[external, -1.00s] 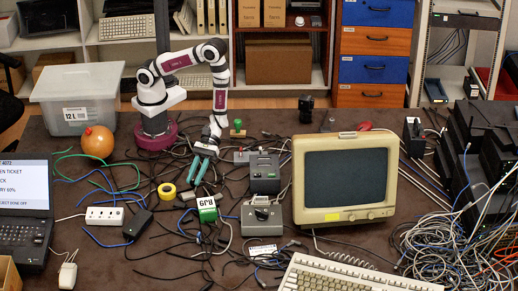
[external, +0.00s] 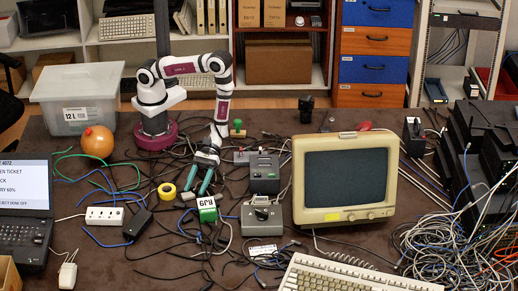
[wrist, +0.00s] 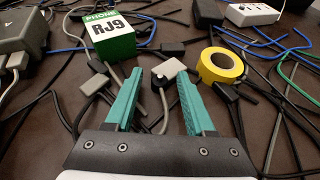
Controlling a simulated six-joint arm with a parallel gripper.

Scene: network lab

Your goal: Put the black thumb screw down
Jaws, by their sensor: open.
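My gripper (external: 196,190) hangs low over the cable-strewn tabletop, its teal fingers pointing down and apart. The wrist view also shows my gripper (wrist: 160,74) open, with nothing held between the fingers. A pale grey plug (wrist: 170,69) on a cable lies beyond and between the fingertips. I cannot make out a black thumb screw in either current view; small dark pieces among the cables are too unclear to identify.
A green-and-white RJ9 box (external: 207,209) stands close to the fingers, with a yellow tape roll (external: 167,191) on their left. Grey switch boxes (external: 262,217) and a beige monitor (external: 345,180) stand to the right. Loose cables cover much of the table (external: 120,270).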

